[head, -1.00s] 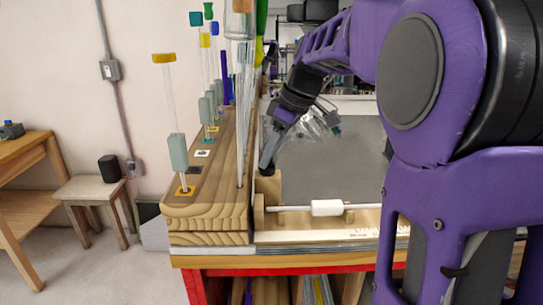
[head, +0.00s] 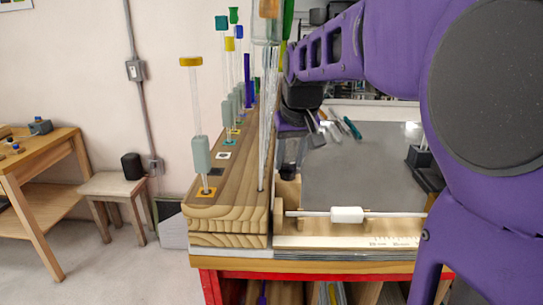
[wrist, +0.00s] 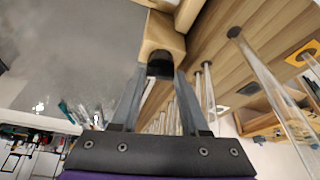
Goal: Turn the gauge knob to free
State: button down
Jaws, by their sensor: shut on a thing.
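The gauge knob (wrist: 160,66) is a short dark cylinder on the end of a pale wooden block (wrist: 160,35) in the wrist view. My gripper (wrist: 159,75) has one finger on each side of the knob and is shut on it. A clear rod with a white sleeve (head: 347,214) lies level along the front of the gauge. I cannot read any free mark on the knob.
Left of my gripper, a wooden rack (head: 225,190) holds several upright glass rods with coloured caps. A grey mat (head: 350,170) lies to the right, with small tools (head: 350,127) at its back. A dark stand (head: 425,165) is at the mat's right.

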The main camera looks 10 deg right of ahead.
jog(key=shift+a+m, duration=0.1)
jog(key=shift+m, duration=0.5)
jog(key=shift+h, duration=0.3)
jog(key=shift+c, duration=2)
grip_release()
jog(key=shift+r+p, duration=0.45)
jog(key=shift+p, duration=0.1)
jog(key=p+v, duration=0.1)
jog(key=v, duration=0.5)
jog(key=shift+s+r, duration=0.25)
jog(key=shift+s, duration=0.05)
